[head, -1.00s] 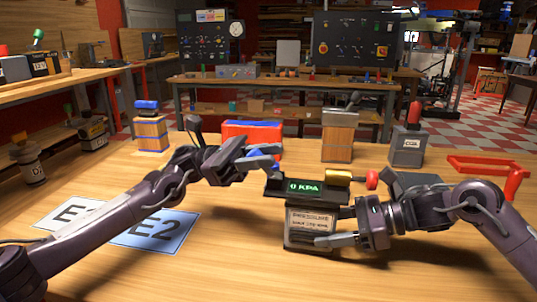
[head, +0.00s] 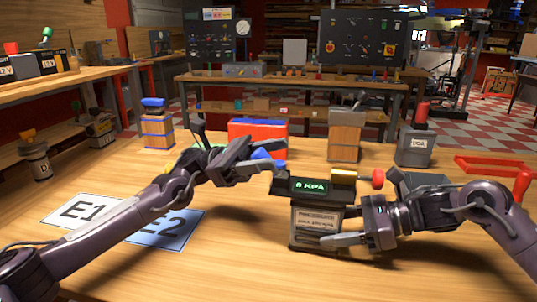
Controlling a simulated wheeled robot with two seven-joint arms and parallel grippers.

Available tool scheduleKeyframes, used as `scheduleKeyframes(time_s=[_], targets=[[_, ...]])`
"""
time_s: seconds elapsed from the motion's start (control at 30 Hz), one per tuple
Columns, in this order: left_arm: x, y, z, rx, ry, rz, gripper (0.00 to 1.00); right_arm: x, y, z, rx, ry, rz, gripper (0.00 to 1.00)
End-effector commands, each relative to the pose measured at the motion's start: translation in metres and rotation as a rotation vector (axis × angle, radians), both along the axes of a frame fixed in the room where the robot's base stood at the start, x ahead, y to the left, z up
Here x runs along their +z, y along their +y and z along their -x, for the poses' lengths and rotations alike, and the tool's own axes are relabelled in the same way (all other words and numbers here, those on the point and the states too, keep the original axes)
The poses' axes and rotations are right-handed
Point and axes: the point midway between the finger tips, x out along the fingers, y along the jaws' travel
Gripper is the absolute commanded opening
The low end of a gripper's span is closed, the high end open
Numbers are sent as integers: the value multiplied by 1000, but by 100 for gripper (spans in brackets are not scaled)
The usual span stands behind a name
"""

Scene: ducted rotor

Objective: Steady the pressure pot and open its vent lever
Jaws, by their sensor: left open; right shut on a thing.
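The pressure pot (head: 317,222) is a dark upright body with a printed label and a green display reading about 0 KPA. A brass cylinder (head: 343,175) with a red knob (head: 378,179) lies along its top right. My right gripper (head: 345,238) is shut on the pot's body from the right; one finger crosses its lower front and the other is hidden. My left gripper (head: 268,165) is open just above and left of the pot's top. A blue piece (head: 262,154) shows at its fingertips; I cannot tell whether this is the vent lever.
A blue-topped wooden container (head: 156,128) is back left. Sheets E1 (head: 82,211) and E2 (head: 170,228) lie left. A red frame (head: 490,166) lies right. The front table is clear.

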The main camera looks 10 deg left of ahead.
Motion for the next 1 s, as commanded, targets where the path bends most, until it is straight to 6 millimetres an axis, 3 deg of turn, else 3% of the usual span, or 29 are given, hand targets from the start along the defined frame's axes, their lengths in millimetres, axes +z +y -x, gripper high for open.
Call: scheduleKeyframes(time_s=[0.6, 1.0], targets=[[-39, 96, -30, 4, 1, 2, 48, -2, 0, 1, 1, 5, 4, 35], [-43, 105, -32, 1, 1, 0, 48, -2, 0, 1, 1, 5, 5, 35]])
